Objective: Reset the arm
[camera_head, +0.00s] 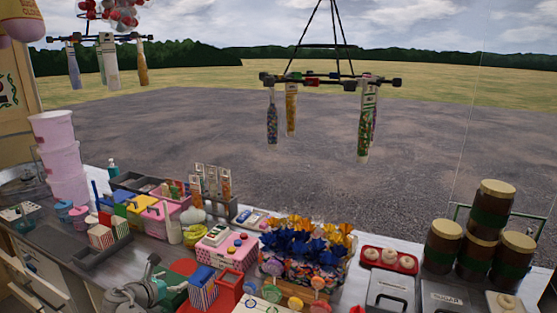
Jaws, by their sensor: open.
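The grey rounded joints with teal caps at the lower left are parts of my own arm, held low over the near edge of the counter. My gripper (153,262) seems to be the small dark grey part at the top of this arm, beside the green and red items. It is open, and I see nothing held in it. The fingers are small and partly hard to make out.
The counter is crowded. Pink tubs (62,160) stack at the left, and a blue-striped box (203,290) stands close by the arm. Wrapped sweets (300,248) fill the middle. Brown jars (490,205) stack at the right. Two racks of hanging tubes (330,78) are above.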

